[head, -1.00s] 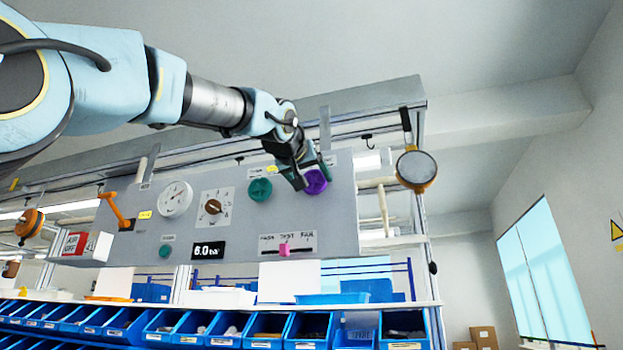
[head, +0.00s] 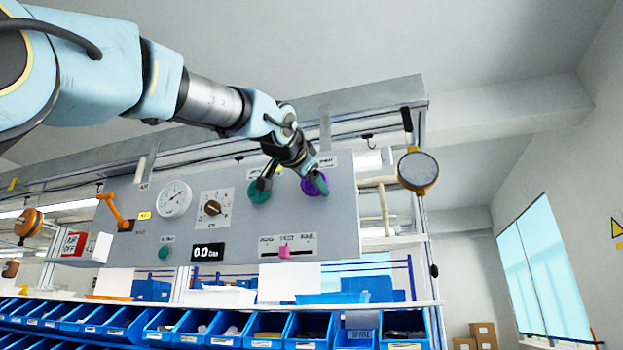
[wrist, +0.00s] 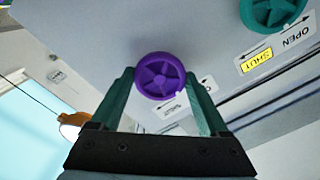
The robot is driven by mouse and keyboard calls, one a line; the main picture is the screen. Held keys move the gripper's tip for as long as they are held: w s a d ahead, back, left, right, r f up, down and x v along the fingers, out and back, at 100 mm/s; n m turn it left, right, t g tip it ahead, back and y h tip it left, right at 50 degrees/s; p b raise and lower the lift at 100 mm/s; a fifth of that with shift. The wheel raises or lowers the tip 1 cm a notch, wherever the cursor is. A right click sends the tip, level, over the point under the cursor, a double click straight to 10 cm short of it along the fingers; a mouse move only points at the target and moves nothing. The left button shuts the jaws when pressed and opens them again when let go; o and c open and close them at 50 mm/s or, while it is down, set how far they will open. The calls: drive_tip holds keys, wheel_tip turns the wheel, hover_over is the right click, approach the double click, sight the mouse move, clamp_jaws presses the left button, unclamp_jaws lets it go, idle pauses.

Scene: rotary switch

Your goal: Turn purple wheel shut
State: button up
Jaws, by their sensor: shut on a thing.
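The purple wheel (head: 308,188) is mounted on the upright grey panel (head: 338,215), right of a green wheel (head: 258,195). My gripper (head: 316,181) is at the purple wheel and partly covers it in the head view. In the wrist view the purple wheel (wrist: 160,76) sits between the two teal fingers, which are shut on its rim from either side. A white label (wrist: 172,108) with arrows beside the wheel is partly hidden by the right finger, and I cannot read its text surely.
The green wheel (wrist: 272,10) is close by, with a yellow SHUT tag (wrist: 257,60) beside it. A round mirror-like disc (head: 418,172) hangs right of the panel. The display (head: 208,252) reads 0.0 bar. Blue bins (head: 305,330) line the shelf below.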

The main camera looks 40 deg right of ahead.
drive_tip(key=shift+f+m, duration=0.1)
drive_tip(key=shift+m, duration=1.1)
drive_tip(key=shift+p, duration=0.3)
drive_tip(key=o, duration=1.2)
drive_tip(key=shift+o, duration=0.2)
drive_tip(key=b+v, duration=0.4)
drive_tip(key=v, duration=0.6)
drive_tip(key=shift+s+a+b, duration=0.15)
drive_tip(key=shift+a+b, duration=0.15)
drive_tip(key=shift+a, duration=0.05)
